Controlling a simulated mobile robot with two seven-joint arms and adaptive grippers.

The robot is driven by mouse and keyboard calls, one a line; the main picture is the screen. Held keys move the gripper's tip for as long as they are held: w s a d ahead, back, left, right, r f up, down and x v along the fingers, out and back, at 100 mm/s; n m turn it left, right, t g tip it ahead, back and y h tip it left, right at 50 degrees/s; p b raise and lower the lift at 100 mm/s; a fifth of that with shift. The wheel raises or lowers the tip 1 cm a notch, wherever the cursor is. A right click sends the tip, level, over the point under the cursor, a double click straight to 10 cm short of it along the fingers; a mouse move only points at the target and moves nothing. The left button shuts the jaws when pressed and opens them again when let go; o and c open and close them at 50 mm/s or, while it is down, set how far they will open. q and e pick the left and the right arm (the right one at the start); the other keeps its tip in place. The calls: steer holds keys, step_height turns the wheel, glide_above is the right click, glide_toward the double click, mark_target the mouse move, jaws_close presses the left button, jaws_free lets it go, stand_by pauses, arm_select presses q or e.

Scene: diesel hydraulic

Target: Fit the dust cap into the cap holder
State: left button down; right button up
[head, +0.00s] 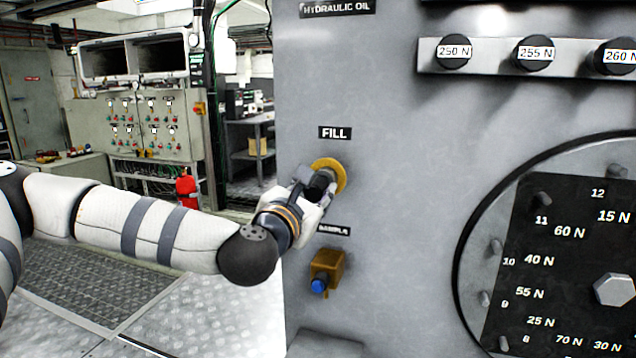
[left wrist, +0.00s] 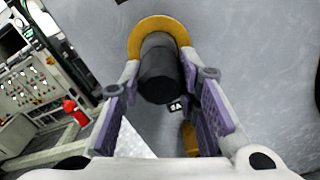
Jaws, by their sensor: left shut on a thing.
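A black cylinder (left wrist: 159,76), which looks like the dust cap, sits between the two fingers of my left gripper (left wrist: 160,68) in the left wrist view. My left gripper is shut on it, with a pad along each side. In the head view the gripper (head: 318,190) is at the grey panel, just below the FILL label, and partly covers the black cylinder (head: 319,182). A yellow ring (head: 341,175) on the panel lies right behind the cylinder; I cannot tell whether they touch. I cannot make out a separate cap holder for certain. My right gripper is out of view.
A brass sample fitting (head: 328,265) with a blue end juts from the panel just below the gripper. A large round dial plate (head: 560,250) with bolts is at the right. A rail (head: 495,62) with black knobs is above. The panel between them is clear.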

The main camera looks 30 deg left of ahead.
arm_select(q)
steer(key=shift+p+v, duration=0.35)
steer(key=shift+v, duration=0.75)
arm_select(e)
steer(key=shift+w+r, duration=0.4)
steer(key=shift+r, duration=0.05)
arm_select(q)
steer(key=shift+r+p+v, duration=0.15)
steer(key=shift+p+v, duration=0.1)
steer(key=shift+v, duration=0.5)
steer(key=shift+r+p+v, duration=0.15)
steer(key=shift+p+v, duration=0.1)
steer(key=shift+v, duration=0.45)
steer(key=shift+s+d+f, duration=0.15)
steer(key=shift+s, duration=0.35)
steer(key=shift+f, duration=0.1)
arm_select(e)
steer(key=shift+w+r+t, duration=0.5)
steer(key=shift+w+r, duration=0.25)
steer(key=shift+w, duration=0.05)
